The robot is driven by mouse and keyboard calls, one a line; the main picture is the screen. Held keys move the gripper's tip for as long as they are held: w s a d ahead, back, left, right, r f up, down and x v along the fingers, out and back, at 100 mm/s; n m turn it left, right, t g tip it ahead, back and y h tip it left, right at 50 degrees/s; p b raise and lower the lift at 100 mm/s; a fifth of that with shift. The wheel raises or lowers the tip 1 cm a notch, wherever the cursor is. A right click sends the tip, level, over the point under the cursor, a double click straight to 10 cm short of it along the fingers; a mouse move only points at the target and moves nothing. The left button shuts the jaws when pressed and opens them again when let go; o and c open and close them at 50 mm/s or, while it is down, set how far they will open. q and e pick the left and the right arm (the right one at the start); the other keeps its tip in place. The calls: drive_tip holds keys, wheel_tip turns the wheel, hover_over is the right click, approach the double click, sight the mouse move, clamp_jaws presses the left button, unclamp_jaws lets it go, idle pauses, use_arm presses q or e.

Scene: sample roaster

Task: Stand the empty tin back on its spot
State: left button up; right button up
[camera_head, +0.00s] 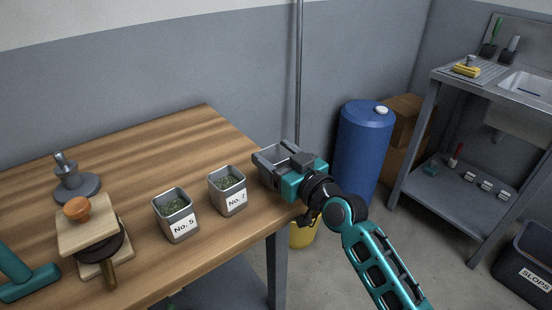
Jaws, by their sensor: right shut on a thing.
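My right gripper (290,166) is shut on a grey square tin (266,153). It holds the tin at the table's right edge, to the right of the tin marked No. 7. The gripper hides much of the held tin, and I cannot tell whether the tin touches the table. The No. 7 tin (228,198) stands upright with green beans inside. The No. 5 tin (178,222), also holding green beans, stands upright to its left.
The wooden table (150,150) has clear room behind the tins. A blue barrel (358,150) and yellow bucket (302,236) stand beyond the right edge.

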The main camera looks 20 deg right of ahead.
use_arm(q)
drive_tip(key=shift+w+r, duration=0.1)
use_arm(e)
drive_tip(key=o, duration=1.2)
drive_tip(key=shift+c, duration=0.2)
drive_tip(key=shift+r, duration=0.1)
drive_tip(key=v, duration=1.2)
use_arm(q)
drive_tip(key=shift+a, duration=0.15)
use_arm(e)
drive_tip(key=s+a+f+g+h, duration=0.1)
drive_tip(key=s+f, duration=0.4)
drive_tip(key=f, duration=0.5)
drive_tip(key=s+a+f+m+g+h, duration=0.1)
drive_tip(key=s+a+f+g+h, duration=0.1)
drive_tip(key=s+f+g, duration=0.3)
wheel_tip(320, 180, down, 5)
drive_tip(key=shift+s+a+r, duration=0.15)
drive_tip(key=shift+s+a, duration=0.45)
drive_tip(key=shift+a, duration=0.2)
